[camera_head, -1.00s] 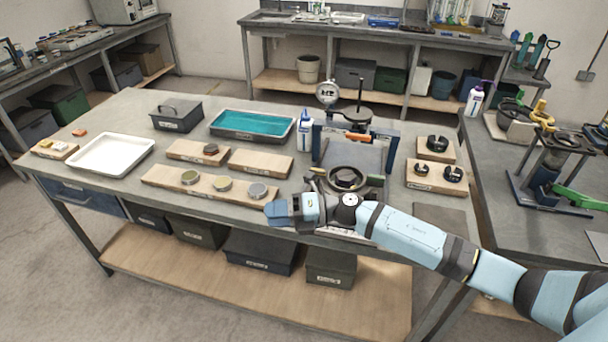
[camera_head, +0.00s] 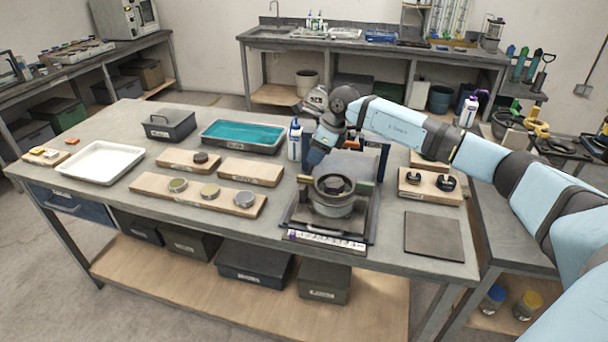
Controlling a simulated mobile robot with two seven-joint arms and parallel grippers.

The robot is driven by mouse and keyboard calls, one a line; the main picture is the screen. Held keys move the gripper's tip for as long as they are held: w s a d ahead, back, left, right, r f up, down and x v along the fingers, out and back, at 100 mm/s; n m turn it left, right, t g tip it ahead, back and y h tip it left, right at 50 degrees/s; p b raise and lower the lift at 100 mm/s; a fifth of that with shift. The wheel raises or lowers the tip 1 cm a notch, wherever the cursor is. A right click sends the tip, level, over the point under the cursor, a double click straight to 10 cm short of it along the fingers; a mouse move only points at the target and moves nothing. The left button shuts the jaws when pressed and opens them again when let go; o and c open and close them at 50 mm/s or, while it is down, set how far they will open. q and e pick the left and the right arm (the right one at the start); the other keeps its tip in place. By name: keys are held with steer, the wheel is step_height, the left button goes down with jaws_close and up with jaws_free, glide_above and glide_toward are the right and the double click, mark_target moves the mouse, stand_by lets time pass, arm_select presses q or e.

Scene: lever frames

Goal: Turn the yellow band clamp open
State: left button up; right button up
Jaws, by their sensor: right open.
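A press-like fixture (camera_head: 333,205) with a round dark ring on top stands near the front of the middle table. A small yellow piece (camera_head: 305,180) sticks out at the left of the ring; it may be the yellow band clamp's handle, but it is too small to be sure. My right gripper (camera_head: 317,157) hangs above and behind the ring, a little left of its middle, pointing down, apart from the yellow piece. It is open and nothing shows between its fingers. My gripper and arm hide part of the fixture's back. My left gripper is not in view.
A white bottle (camera_head: 295,142) stands close left of my gripper. Left are wooden boards with round tins (camera_head: 210,191), a teal tray (camera_head: 243,135) and a white tray (camera_head: 102,162). A dark flat plate (camera_head: 433,234) lies right of the fixture. Black rings sit on a board (camera_head: 430,192).

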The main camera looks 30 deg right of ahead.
mark_target(304, 176)
steer(key=x, duration=0.9)
steer(key=shift+p, duration=0.3)
jaws_close()
